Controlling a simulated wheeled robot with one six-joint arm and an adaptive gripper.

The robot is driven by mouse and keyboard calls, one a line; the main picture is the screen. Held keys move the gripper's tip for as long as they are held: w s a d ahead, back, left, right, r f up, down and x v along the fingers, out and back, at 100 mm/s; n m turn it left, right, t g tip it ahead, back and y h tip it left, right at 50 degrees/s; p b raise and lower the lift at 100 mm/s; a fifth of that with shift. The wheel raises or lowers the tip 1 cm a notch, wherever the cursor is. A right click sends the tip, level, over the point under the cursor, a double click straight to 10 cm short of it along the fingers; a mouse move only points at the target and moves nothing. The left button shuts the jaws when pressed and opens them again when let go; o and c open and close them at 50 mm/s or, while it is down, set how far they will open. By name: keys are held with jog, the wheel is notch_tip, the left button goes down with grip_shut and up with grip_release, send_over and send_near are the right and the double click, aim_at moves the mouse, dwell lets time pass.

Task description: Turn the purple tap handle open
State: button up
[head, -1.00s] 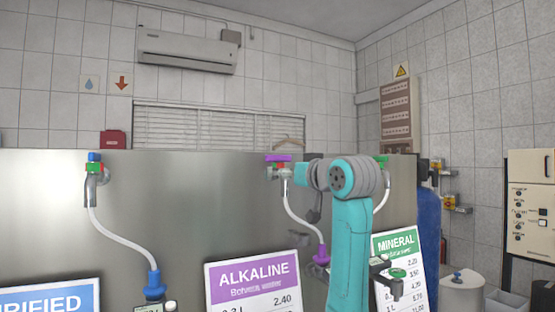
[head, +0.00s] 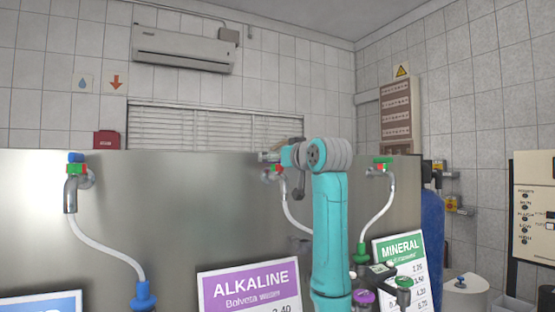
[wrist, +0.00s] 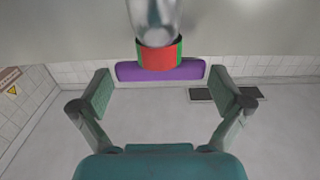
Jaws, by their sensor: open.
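The purple tap handle (wrist: 160,70) is a long bar lying crosswise in the wrist view, beside a red and green collar (wrist: 160,54) and a metal tap body (wrist: 154,18). My gripper (wrist: 161,85) is open, one finger beyond each end of the bar, with a visible gap on both sides. In the head view my gripper (head: 268,157) is at the top of the middle tap (head: 270,178) and hides the handle. I cannot tell whether the fingers are level with the bar in depth.
A steel panel (head: 150,215) carries a blue-handled tap (head: 74,180) at left and a green-handled tap (head: 381,168) right of my arm. White hoses hang from the taps. An alkaline sign (head: 248,285) and a mineral sign (head: 402,265) stand below.

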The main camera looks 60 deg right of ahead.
jog(key=shift+w+d, duration=0.3)
jog(key=shift+w, duration=0.2)
jog(key=c, duration=0.8)
jog(key=shift+c, duration=0.2)
